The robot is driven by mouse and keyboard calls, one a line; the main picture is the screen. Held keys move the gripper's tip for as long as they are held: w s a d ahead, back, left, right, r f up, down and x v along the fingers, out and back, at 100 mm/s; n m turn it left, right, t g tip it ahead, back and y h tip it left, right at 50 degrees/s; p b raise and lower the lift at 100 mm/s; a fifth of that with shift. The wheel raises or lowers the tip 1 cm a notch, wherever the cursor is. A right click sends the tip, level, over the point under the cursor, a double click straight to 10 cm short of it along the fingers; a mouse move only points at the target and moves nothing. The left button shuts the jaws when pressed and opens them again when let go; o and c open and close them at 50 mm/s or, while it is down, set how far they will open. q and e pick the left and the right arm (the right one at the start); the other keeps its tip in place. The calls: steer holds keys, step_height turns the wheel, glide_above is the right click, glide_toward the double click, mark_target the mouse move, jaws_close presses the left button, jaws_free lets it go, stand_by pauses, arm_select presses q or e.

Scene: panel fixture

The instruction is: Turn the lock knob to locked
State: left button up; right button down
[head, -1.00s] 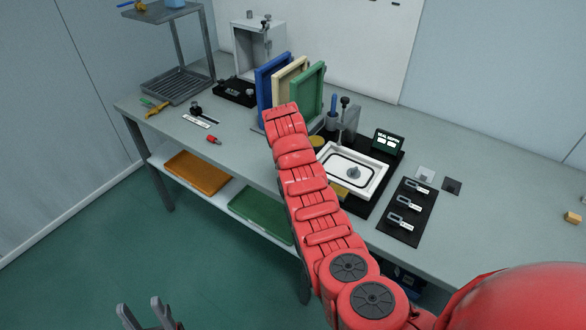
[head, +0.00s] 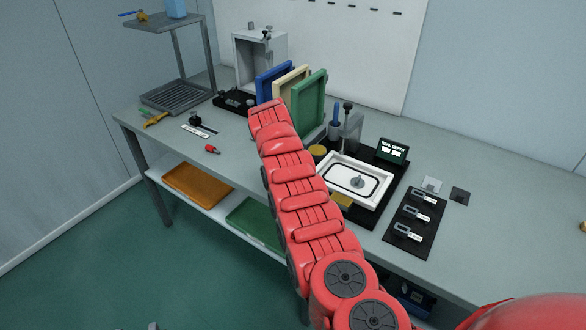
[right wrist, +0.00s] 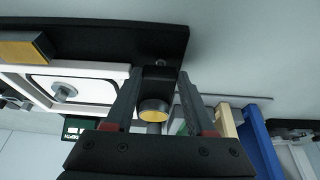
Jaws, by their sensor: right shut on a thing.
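In the right wrist view my right gripper (right wrist: 158,80) is shut on a dark knob with a round yellow end (right wrist: 153,110), one finger on each side. A dark block behind it also lies between the fingertips. Which way the knob is turned cannot be told, and no lock marking can be read. In the head view my red right arm reaches over the bench and hides its own gripper. Only a small tip of my left gripper (head: 152,326) shows at the bottom edge, so its jaws cannot be judged.
A white tray (head: 384,187) with a grey centre knob (head: 358,182) sits on a black base, by a small display (head: 393,150). Blue, cream and green panels (head: 309,105) stand upright behind my arm. A black strip with several clips (head: 392,236) lies right. The bench's right side is mostly clear.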

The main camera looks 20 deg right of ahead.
steer(key=shift+c, duration=1.2)
jaws_free()
